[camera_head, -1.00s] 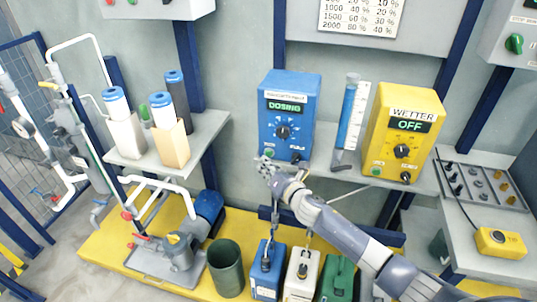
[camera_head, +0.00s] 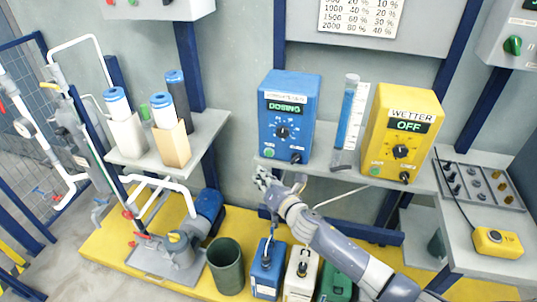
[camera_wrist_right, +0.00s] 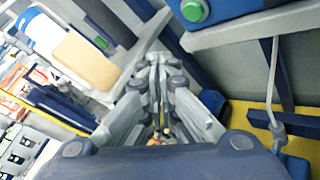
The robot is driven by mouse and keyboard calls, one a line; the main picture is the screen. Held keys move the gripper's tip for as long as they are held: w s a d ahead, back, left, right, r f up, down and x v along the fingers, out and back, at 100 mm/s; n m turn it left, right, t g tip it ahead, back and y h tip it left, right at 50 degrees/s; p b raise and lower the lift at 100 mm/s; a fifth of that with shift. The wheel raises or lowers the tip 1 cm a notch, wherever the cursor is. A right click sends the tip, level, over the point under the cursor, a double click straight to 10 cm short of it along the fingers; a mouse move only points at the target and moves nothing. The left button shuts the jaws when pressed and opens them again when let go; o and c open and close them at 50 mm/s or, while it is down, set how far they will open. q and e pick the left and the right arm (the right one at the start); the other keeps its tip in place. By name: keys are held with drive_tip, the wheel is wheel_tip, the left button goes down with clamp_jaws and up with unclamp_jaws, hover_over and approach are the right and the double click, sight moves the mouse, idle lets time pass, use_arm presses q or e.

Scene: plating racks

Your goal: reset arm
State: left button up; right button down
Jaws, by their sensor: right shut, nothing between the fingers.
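My right gripper (camera_head: 264,179) is just below the front edge of the shelf, under the blue dosing box (camera_head: 288,115). It is shut and empty, and it touches nothing that I can see. It also fills the middle of the right wrist view (camera_wrist_right: 160,75), with its fingers together. The blue box's green button and a lower corner show at the top of the wrist view. My left gripper is not in view.
A yellow wetter box (camera_head: 402,130) and a measuring cylinder (camera_head: 348,115) stand on the shelf. Filter cartridges stand on the left shelf (camera_head: 205,135).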

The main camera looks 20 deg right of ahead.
drive_tip(key=s+d+f+m+g+h, duration=0.1)
drive_tip(key=s+d+f+m+g, duration=0.3)
drive_tip(key=s+f, duration=0.6)
drive_tip(key=s+f+m+g+h, duration=0.1)
drive_tip(key=s+f+m, duration=0.5)
drive_tip(key=f, duration=0.8)
drive_tip(key=s+d+f+m+g+h, duration=0.1)
drive_tip(key=s+d+f+m+g, duration=0.2)
drive_tip(key=s+f+m, duration=0.65)
drive_tip(key=s+f+m+g, duration=0.2)
drive_tip(key=s+f, duration=0.3)
drive_tip(key=s, duration=0.6)
drive_tip(key=s+a+f+m+g, duration=0.1)
drive_tip(key=s+f+m, duration=0.3)
drive_tip(key=s, duration=0.7)
drive_tip(key=s+a+f+m+g, duration=0.1)
drive_tip(key=s+f+m+g, duration=0.2)
drive_tip(key=s+f, duration=0.4)
drive_tip(key=s+g, duration=0.1)
drive_tip(key=s, duration=0.3)
drive_tip(key=shift+a+f, duration=0.25)
idle(1.1)
